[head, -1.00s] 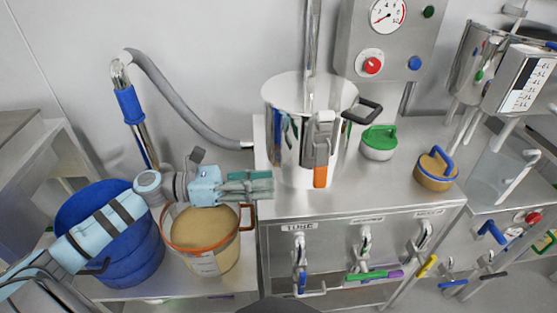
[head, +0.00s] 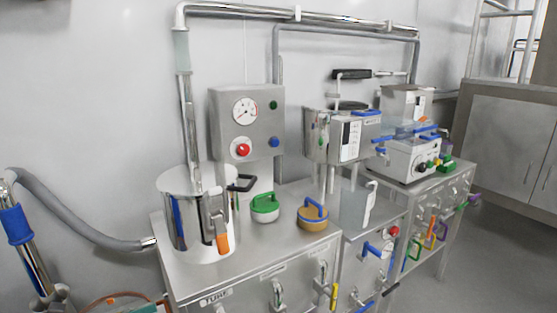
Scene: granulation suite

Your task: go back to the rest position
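Neither gripper can be made out in the head view now. A small grey piece at the bottom left may be part of my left arm, but its gripper is below the frame. The steel vessel (head: 180,215) with an orange-tipped latch (head: 222,243) stands on the near steel bench (head: 262,262). To its right on the bench are a white pot with a green lid (head: 265,207) and a tan pot with a blue handle (head: 312,216).
A control box (head: 246,125) with a gauge stands behind the vessel. A grey hose (head: 80,228) with a blue grip (head: 15,224) is at left. More benches with machines, including a white one (head: 410,160), run to the right. Grey floor (head: 490,255) is clear at right.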

